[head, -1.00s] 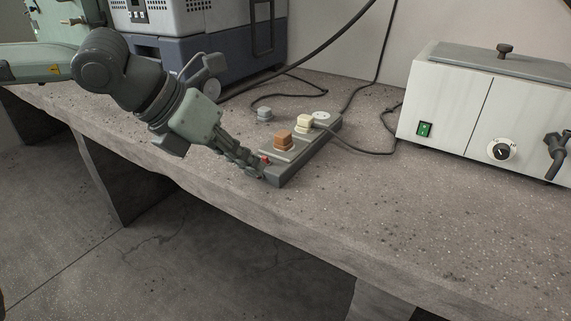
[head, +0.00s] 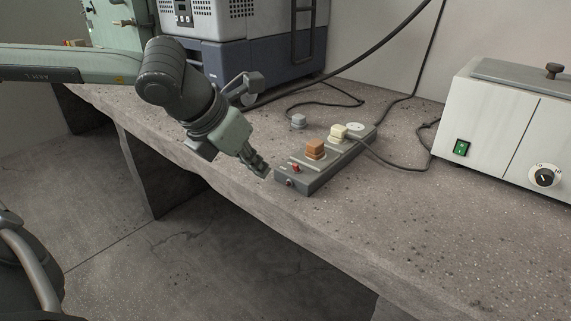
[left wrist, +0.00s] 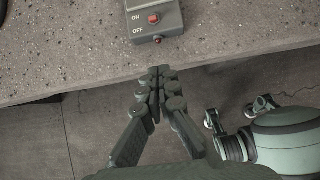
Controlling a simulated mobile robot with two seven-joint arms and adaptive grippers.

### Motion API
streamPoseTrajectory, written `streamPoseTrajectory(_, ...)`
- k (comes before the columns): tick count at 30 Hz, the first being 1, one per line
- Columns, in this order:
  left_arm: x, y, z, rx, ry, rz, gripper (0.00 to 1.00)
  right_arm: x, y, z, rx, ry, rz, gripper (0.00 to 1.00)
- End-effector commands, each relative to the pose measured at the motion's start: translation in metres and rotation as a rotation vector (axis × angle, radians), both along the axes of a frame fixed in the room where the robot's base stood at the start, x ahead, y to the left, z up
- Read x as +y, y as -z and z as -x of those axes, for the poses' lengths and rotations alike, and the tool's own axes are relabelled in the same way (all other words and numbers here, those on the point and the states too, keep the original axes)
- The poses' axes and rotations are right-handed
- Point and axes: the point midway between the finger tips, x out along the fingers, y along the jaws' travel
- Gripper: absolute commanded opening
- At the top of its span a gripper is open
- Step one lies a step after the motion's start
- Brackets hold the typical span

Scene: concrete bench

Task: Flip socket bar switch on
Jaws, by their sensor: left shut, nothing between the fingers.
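The grey socket bar (head: 322,178) lies on the bench near its front edge. Its red switch (head: 296,168) sits at the near end and also shows in the left wrist view (left wrist: 153,19), beside the words ON and OFF. I cannot tell which way the switch is tipped. A brown plug (head: 315,149) and a cream plug (head: 338,132) sit in the bar. My left gripper (head: 264,172) is shut and empty, just left of the bar's near end and apart from the switch. Its closed fingertips (left wrist: 159,72) show below the bar's end in the left wrist view.
A loose grey plug (head: 298,121) and a dark cable lie behind the bar. A white box with a green switch (head: 461,148) stands at the right. A blue-grey machine (head: 255,65) stands at the back. The bench front right of the bar is clear.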

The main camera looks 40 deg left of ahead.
Motion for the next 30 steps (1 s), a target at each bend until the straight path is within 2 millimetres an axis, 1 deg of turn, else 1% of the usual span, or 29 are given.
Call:
streamPoseTrajectory(1,-0.003,0.013,-0.006,0.006,0.003,0.01,0.0,0.001,0.0,-0.001,-0.005,-0.002,-0.003,0.49)
streamPoseTrajectory(7,-0.004,0.042,-0.027,0.003,-0.001,0.01,0.0,-0.004,0.001,0.005,0.025,0.009,0.007,0.49)
streamPoseTrajectory(11,-0.006,0.061,-0.04,0.003,-0.001,0.01,0.0,-0.009,0.003,0.014,0.063,0.023,0.017,0.49)
streamPoseTrajectory(12,-0.005,0.051,-0.047,-0.005,-0.002,0.009,0.0,-0.013,0.005,0.018,0.093,0.032,0.024,0.49)
streamPoseTrajectory(16,-0.007,0.047,-0.059,-0.002,-0.001,0.008,0.0,-0.022,0.018,0.029,0.163,0.054,0.036,0.49)
streamPoseTrajectory(18,-0.007,0.045,-0.066,-0.003,-0.001,0.008,0.0,-0.021,0.026,0.025,0.164,0.051,0.032,0.49)
streamPoseTrajectory(22,-0.007,0.043,-0.073,-0.003,-0.001,0.004,0.0,-0.021,0.036,0.021,0.165,0.048,0.026,0.49)
streamPoseTrajectory(25,-0.007,0.043,-0.076,-0.001,-0.001,0.003,0.0,-0.021,0.04,0.02,0.166,0.048,0.025,0.49)
streamPoseTrajectory(30,-0.006,0.044,-0.076,0.0,0.0,0.001,0.0,-0.02,0.041,0.02,0.164,0.047,0.024,0.49)
